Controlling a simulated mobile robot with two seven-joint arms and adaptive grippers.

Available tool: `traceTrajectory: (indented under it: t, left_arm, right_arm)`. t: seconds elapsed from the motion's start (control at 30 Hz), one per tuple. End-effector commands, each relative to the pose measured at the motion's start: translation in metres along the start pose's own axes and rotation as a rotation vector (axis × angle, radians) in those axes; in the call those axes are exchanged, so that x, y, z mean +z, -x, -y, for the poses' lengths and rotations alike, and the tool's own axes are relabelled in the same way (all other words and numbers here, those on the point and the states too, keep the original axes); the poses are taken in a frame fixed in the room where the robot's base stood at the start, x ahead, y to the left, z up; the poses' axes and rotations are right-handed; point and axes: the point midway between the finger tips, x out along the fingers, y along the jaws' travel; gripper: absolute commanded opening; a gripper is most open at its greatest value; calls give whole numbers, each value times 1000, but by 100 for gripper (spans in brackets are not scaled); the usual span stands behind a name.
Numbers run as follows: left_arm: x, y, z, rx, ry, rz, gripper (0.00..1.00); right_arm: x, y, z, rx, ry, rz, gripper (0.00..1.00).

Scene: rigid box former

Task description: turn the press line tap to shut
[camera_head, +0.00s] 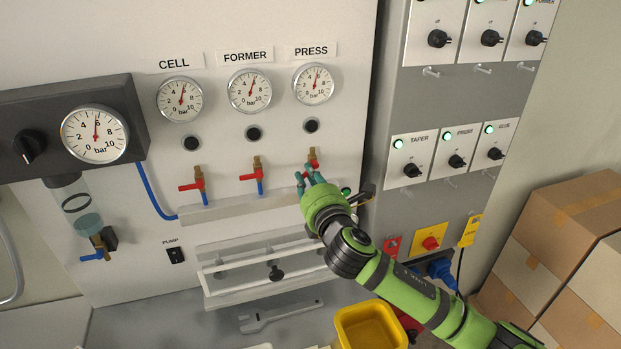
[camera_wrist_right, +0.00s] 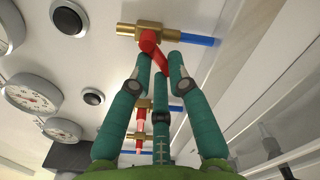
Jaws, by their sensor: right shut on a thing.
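The press line tap (camera_head: 313,155) is a brass valve with a red handle, below the PRESS gauge (camera_head: 314,84). In the right wrist view the tap's brass body (camera_wrist_right: 146,31) runs into a blue hose, and its red handle (camera_wrist_right: 151,43) slants across the pipe and down between my fingers. My right gripper (camera_head: 308,177) has green fingers closed around the handle's end; it also shows in the right wrist view (camera_wrist_right: 162,62). The fingers hide part of the handle. My left gripper is in neither view.
The former tap (camera_head: 256,174) and cell tap (camera_head: 198,184) are to the left, with red handles pointing left across their pipes. A ledge (camera_head: 230,206) runs below the taps. A switch cabinet (camera_head: 428,110) stands right. A yellow bin (camera_head: 370,325) is below my right arm.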

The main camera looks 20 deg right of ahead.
Motion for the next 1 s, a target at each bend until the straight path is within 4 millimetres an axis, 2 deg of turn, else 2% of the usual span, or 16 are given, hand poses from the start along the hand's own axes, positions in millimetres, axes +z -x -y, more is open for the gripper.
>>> traceTrajectory:
  t: [0.5, 1.0]
  left_arm:
    - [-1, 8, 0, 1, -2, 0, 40]
    - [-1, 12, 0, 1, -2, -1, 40]
  right_arm:
    - [5, 0, -13, 1, -473, -1, 0]
    - [10, 0, -17, 2, -704, 0, 0]
